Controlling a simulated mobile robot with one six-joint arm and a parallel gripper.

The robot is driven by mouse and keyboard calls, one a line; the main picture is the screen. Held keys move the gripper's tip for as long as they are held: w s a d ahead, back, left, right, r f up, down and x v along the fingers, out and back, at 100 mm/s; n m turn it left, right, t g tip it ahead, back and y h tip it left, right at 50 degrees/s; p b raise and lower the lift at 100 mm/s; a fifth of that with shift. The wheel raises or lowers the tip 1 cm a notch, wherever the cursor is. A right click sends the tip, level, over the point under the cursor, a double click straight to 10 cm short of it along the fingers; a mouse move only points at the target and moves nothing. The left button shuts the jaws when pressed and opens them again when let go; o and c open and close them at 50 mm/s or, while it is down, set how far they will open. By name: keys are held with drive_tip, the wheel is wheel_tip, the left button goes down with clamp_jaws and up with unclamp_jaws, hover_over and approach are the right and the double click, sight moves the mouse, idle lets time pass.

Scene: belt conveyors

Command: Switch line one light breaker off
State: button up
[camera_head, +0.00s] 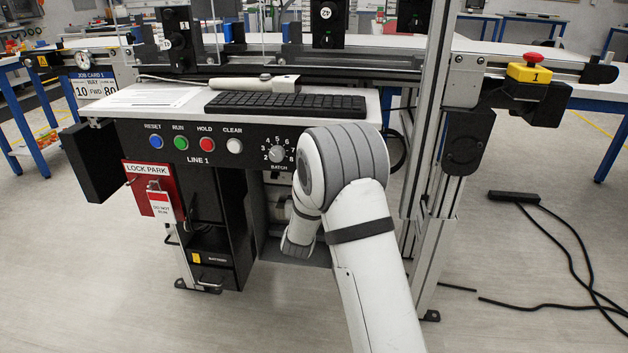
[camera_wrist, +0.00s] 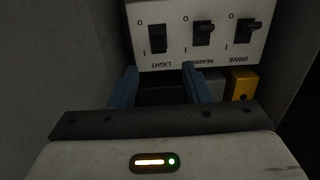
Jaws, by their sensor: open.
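The light breaker (camera_wrist: 157,38) is the leftmost of three black switches on a white panel (camera_wrist: 180,8) in the wrist view, where the labels appear upside down. Its lever looks set toward the I mark, unlike its neighbours, but it is small and dark. My gripper (camera_wrist: 160,68) is open and empty, with its blue fingers apart just below the LIGHT label, one on each side of the breaker's line. I cannot tell the depth gap to the panel. In the head view my arm reaches into the bay under the LINE 1 panel (camera_head: 225,161); the gripper and breakers are hidden there.
The reader breaker (camera_wrist: 203,32) and drive breaker (camera_wrist: 246,31) sit close on the right, levers toward O. A yellow block (camera_wrist: 243,84) is below them. Dark bay walls stand on both sides. A red lock park board (camera_head: 135,180) hangs left of the bay.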

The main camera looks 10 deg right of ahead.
drive_tip(key=b+x, duration=0.2)
drive_tip(key=x, duration=0.6)
drive_tip(key=shift+r, duration=0.25)
drive_tip(key=shift+s, duration=0.1)
